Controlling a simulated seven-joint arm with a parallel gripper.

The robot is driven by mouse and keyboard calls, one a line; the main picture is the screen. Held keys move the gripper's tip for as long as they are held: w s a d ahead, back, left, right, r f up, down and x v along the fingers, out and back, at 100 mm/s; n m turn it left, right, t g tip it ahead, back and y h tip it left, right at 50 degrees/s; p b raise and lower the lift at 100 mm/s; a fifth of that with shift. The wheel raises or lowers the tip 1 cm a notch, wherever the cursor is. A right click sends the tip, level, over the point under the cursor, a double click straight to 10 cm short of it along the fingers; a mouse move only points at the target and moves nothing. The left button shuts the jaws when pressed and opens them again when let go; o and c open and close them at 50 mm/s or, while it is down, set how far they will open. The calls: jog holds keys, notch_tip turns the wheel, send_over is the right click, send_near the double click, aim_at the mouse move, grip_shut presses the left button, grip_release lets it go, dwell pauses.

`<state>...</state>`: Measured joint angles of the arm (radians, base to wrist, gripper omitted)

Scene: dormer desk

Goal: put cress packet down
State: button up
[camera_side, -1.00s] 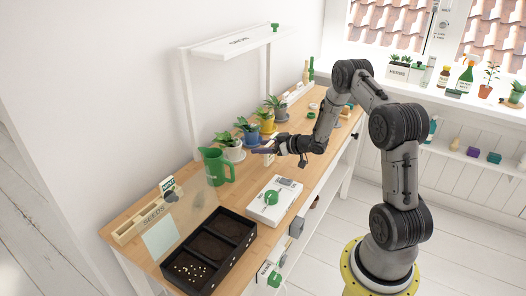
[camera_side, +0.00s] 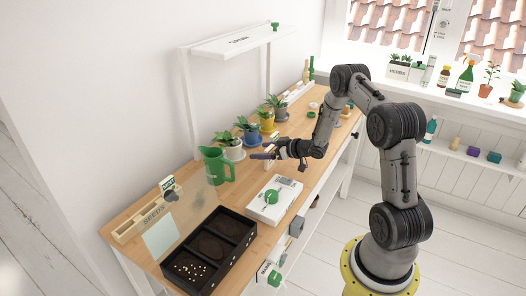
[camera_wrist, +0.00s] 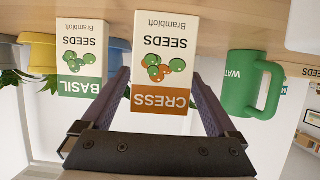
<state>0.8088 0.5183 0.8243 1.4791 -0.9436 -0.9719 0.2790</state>
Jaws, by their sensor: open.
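The cress packet (camera_wrist: 163,62), cream with an orange band, stands upright on the wooden desk (camera_wrist: 215,22) in the wrist view, where everything appears upside down. My gripper (camera_wrist: 161,75) is open, with one purple finger on each side of the cress packet. Gaps show between the packet and both fingers.
A green watering can (camera_side: 217,165) stands close to the gripper. Potted plants, including one in a blue pot (camera_side: 250,138), line the wall side. A white scale (camera_side: 274,202), a black seed tray (camera_side: 211,248) and a seeds box (camera_side: 147,213) sit nearer the camera.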

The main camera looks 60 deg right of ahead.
jog(key=r+v, duration=0.1)
jog(key=v, duration=1.1)
jog(key=w+a+r+g+h, duration=0.2)
jog(key=w+r+h, duration=0.15)
jog(key=r, duration=0.55)
jog(key=s+a+r+g+h, duration=0.1)
jog(key=s+a+r+g, duration=0.25)
jog(key=a+r, duration=0.5)
jog(key=s+a+r+g+y, duration=0.1)
jog(key=s+a+y, duration=0.3)
jog(key=s+a, duration=1.4)
jog(key=shift+s+r+g, duration=0.4)
jog(key=shift+s+g, duration=0.35)
jog(key=shift+s, duration=0.45)
jog(key=shift+a+y, duration=0.1)
jog(key=shift+y, duration=0.15)
jog(key=c, duration=0.6)
